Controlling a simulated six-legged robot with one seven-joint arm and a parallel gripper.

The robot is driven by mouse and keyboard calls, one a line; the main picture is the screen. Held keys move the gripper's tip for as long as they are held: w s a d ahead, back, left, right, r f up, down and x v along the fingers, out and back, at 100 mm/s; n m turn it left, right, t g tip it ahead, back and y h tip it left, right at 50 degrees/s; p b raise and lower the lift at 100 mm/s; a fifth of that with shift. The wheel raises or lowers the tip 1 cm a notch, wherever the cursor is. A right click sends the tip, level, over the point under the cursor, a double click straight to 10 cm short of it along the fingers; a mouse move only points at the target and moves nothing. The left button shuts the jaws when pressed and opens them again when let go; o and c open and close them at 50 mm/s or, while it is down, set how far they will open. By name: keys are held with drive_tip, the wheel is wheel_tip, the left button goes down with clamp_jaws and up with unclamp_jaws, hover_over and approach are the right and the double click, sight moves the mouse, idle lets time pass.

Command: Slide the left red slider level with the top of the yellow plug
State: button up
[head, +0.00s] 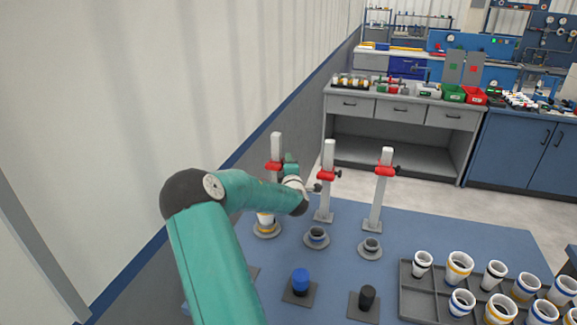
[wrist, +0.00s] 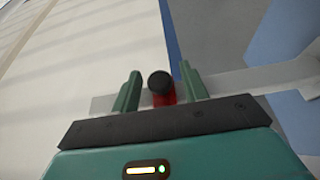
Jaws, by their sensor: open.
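The left red slider (head: 272,165) sits on the left grey post (head: 276,145), partly behind my gripper (head: 290,166). In the wrist view, my gripper (wrist: 160,72) is open. Its two green fingers stand on either side of the slider's round black knob (wrist: 159,81), with some red slider (wrist: 165,97) showing behind it. There is a gap on both sides of the knob. I cannot make out a yellow plug in either view. My arm covers part of the table's left side, where a plate edge (head: 253,272) shows.
The middle red slider (head: 327,174) and right red slider (head: 386,170) are on their own posts nearby. A yellow-banded white pipe (head: 265,220) stands on a grey base below. A blue plug (head: 300,279), a black plug (head: 367,297) and a pipe tray (head: 414,300) are at the front.

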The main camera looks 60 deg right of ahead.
drive_tip(key=shift+w+d, duration=0.1)
drive_tip(key=shift+d, duration=0.1)
clamp_jaws()
wheel_tip(320, 180, down, 6)
idle(0.4)
unclamp_jaws()
drive_tip(key=shift+a, duration=0.1)
